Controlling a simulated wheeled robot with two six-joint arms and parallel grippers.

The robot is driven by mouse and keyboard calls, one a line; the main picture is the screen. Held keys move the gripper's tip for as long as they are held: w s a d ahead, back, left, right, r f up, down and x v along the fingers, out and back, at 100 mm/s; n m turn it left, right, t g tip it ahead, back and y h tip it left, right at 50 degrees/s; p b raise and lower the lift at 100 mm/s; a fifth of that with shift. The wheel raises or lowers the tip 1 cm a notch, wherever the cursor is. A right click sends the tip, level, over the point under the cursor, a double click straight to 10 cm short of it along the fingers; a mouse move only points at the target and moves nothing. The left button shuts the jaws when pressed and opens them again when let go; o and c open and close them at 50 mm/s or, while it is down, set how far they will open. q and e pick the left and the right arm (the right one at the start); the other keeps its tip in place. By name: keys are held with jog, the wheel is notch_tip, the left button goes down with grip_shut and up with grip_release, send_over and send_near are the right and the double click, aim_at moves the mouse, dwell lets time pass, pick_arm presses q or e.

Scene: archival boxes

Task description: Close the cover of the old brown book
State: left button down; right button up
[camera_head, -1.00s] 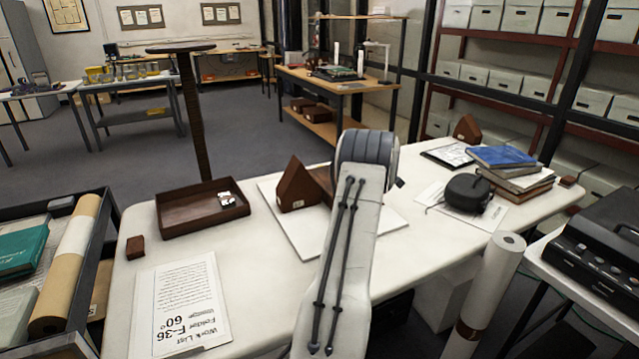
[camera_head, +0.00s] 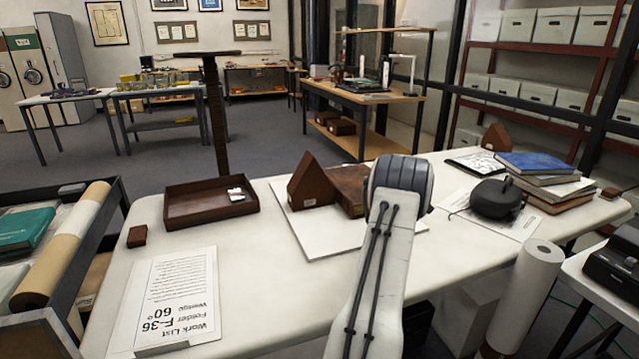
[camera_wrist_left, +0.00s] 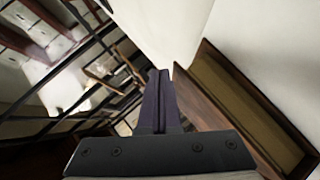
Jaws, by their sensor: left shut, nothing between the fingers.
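The old brown book (camera_head: 349,186) lies on a white board (camera_head: 330,236) on the table, beside a brown wedge (camera_head: 312,184). One slanted, worn brown face of it shows; the rest is hidden behind my arm, so I cannot tell how far the cover stands open. In the left wrist view, my left gripper (camera_wrist_left: 158,80) is shut and empty. A brown-edged panel with a tan inner face (camera_wrist_left: 235,95), seemingly the book's cover, lies just right of the fingers; contact is unclear. The head view hides this gripper behind the arm. My right gripper is not in view.
A brown tray (camera_head: 210,212) and a small brown block (camera_head: 137,236) are at left, with a printed work list (camera_head: 178,298) in front. Stacked books (camera_head: 545,180) and a black round object (camera_head: 495,198) stand at right. A white roll (camera_head: 530,290) stands before the table.

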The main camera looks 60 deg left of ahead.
pick_arm(q)
jog(key=shift+w+f, duration=0.1)
jog(key=shift+f, duration=0.2)
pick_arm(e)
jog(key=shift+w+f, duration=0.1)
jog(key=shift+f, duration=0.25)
